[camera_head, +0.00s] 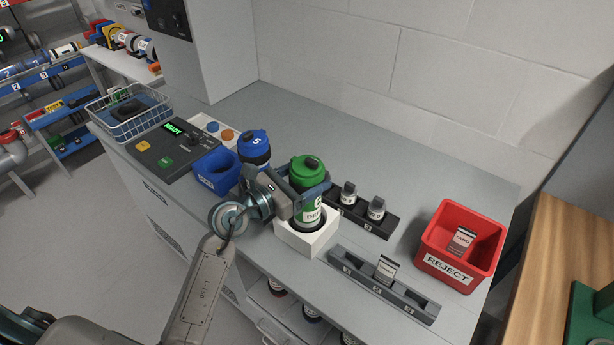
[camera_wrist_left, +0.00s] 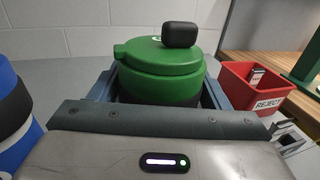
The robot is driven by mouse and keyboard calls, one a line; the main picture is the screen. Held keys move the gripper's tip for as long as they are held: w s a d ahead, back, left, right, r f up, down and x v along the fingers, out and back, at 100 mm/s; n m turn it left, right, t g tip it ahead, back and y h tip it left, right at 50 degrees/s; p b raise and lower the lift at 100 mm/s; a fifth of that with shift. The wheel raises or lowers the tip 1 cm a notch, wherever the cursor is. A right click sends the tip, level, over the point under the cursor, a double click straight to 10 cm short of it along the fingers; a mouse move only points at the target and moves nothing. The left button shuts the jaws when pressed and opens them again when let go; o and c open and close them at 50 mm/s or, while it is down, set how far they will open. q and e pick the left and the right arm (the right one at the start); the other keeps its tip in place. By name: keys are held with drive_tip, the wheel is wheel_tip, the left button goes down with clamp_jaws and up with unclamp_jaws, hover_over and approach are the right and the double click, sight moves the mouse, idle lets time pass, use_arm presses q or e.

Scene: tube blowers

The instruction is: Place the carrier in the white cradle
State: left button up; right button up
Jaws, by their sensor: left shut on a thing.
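The carrier (camera_head: 307,203) is a green-capped cylinder with a white label and stands upright at the white cradle. The white cradle (camera_head: 297,242) is a square white block on the grey counter; the carrier's lower end shows at its top opening. I cannot tell whether it rests on the bottom. My left gripper (camera_head: 310,186) is shut on the carrier just below its green lid. In the left wrist view the green lid (camera_wrist_left: 160,72) with a black knob sits between the fingers. My right gripper is not in view.
A blue carrier (camera_head: 254,148) marked 5 stands close behind the left gripper, near a blue bin (camera_head: 216,171). A black holder (camera_head: 381,221) with two small items and a grey slotted rack (camera_head: 350,266) flank the cradle. A red REJECT bin (camera_head: 445,266) is at right. The back counter is clear.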

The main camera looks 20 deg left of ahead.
use_arm(q)
drive_tip(key=shift+s, duration=0.1)
drive_tip(key=shift+f, duration=0.2)
drive_tip(key=o, duration=1.5)
drive_tip(key=shift+c, duration=0.2)
drive_tip(key=shift+r, duration=0.3)
drive_tip(key=b+v, duration=0.2)
drive_tip(key=v, duration=1)
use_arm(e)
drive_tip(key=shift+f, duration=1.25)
